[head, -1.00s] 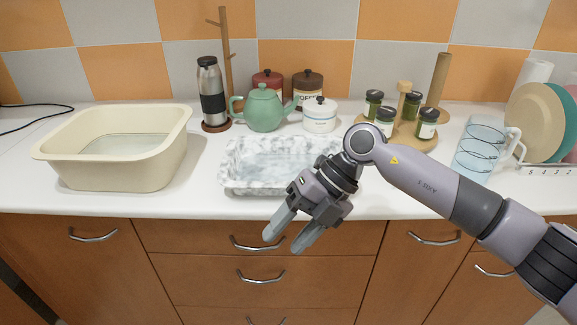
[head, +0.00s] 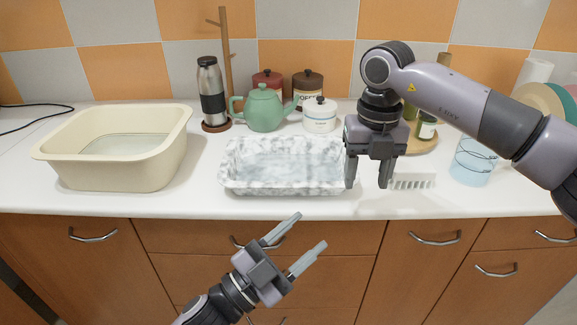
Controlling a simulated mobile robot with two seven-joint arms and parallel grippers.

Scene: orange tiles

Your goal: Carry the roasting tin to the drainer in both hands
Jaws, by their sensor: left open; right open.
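The roasting tin (head: 232,178), a marbled white-grey rectangular dish, stands on the counter near its front edge. My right gripper (head: 369,187) is open and points down at the tin's right end. Its left finger overlaps the tin's right end in the picture; I cannot tell whether it touches. My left gripper (head: 311,229) is open and empty, in front of the drawers and below the tin, with its fingers pointing up and right. Plates (head: 541,98) stand at the far right; any drainer there is mostly hidden by my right arm.
A cream basin (head: 105,178) stands left of the tin. Behind the tin are a green teapot (head: 263,108), a white lidded pot (head: 319,116) and a steel flask (head: 211,92).

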